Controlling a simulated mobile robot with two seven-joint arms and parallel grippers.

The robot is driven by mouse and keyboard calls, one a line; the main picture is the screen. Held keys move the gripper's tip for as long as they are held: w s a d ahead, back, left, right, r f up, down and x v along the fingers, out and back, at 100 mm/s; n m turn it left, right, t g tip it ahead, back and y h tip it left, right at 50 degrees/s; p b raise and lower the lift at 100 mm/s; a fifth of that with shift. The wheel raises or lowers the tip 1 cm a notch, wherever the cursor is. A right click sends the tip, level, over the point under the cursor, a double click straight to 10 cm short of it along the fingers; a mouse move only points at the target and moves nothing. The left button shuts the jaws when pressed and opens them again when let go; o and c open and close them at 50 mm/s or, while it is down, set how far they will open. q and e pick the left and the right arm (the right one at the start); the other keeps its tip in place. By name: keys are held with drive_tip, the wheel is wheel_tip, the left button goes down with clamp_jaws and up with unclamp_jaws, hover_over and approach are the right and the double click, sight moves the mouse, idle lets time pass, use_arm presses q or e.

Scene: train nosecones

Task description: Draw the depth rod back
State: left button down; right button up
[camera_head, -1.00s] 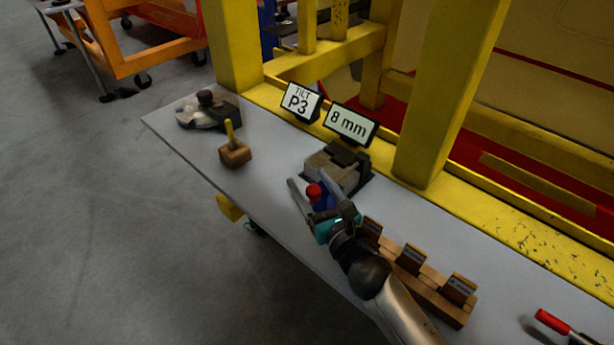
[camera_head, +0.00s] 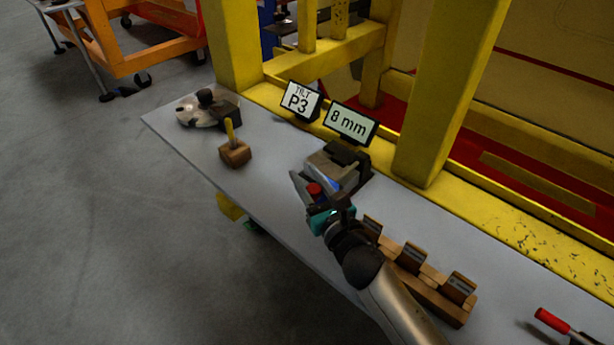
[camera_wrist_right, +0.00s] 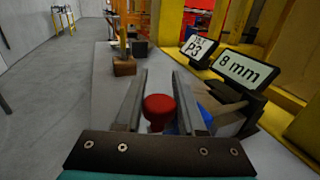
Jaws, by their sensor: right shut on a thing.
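A small device with a grey-and-dark block body (camera_head: 334,165) stands on the grey bench below the "8 mm" sign (camera_head: 350,123). A red knob (camera_head: 315,190) and a blue part (camera_head: 333,184) are at its near side. I take the red-knobbed part to be the depth rod. My right gripper (camera_head: 313,181) is shut on it. In the right wrist view the red knob (camera_wrist_right: 159,107) sits between the two fingers, with blue (camera_wrist_right: 197,118) by the right finger. The exact contact is hidden. My left gripper is not in view.
A "TILT P3" sign (camera_head: 301,101) stands beside the other sign. A wooden rack (camera_head: 431,293) and a red-handled tool (camera_head: 552,321) are at the right. Yellow posts border the back.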

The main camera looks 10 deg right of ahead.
clamp_jaws()
idle(0.7)
drive_tip(key=shift+s+a, duration=0.8)
drive_tip(key=shift+a, duration=0.3)
drive_tip(key=o, duration=0.9)
unclamp_jaws()
drive_tip(key=shift+c, duration=0.2)
drive_tip(key=shift+s, duration=0.15)
